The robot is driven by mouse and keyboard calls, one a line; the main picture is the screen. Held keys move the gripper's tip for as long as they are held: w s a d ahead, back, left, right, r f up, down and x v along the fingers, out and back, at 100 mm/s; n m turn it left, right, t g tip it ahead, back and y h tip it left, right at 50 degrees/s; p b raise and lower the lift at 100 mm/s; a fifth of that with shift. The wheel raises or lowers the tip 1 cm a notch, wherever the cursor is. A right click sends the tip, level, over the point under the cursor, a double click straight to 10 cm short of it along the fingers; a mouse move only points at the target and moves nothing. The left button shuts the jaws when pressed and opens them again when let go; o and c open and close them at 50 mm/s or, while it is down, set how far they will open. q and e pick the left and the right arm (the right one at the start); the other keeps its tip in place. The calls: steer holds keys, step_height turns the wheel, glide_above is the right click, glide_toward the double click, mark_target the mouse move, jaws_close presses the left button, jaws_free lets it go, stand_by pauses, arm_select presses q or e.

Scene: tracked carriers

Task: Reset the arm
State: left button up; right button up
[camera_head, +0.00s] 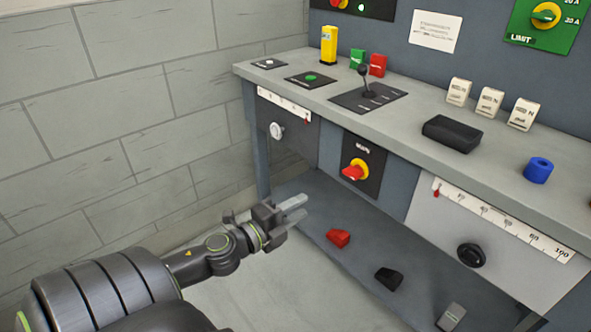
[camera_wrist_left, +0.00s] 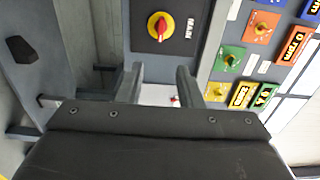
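My left arm comes in from the lower left in the head view. Its gripper (camera_head: 294,208) is held out in front of the workbench (camera_head: 425,115), level with the lower shelf. The two fingers stand apart with nothing between them. In the left wrist view the fingers (camera_wrist_left: 158,80) also show a clear gap. A red and yellow rotary switch (camera_head: 356,170) on the bench front is near the gripper but not touched; it also shows in the left wrist view (camera_wrist_left: 160,26). My right gripper is in neither view.
The lower shelf (camera_head: 315,215) holds a red block (camera_head: 338,238), a black block (camera_head: 389,278) and a grey block (camera_head: 451,316). The bench top carries a lever (camera_head: 367,85), a black tray-like block (camera_head: 452,134) and a blue cylinder (camera_head: 538,170). A brick wall (camera_head: 130,110) stands at the left.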

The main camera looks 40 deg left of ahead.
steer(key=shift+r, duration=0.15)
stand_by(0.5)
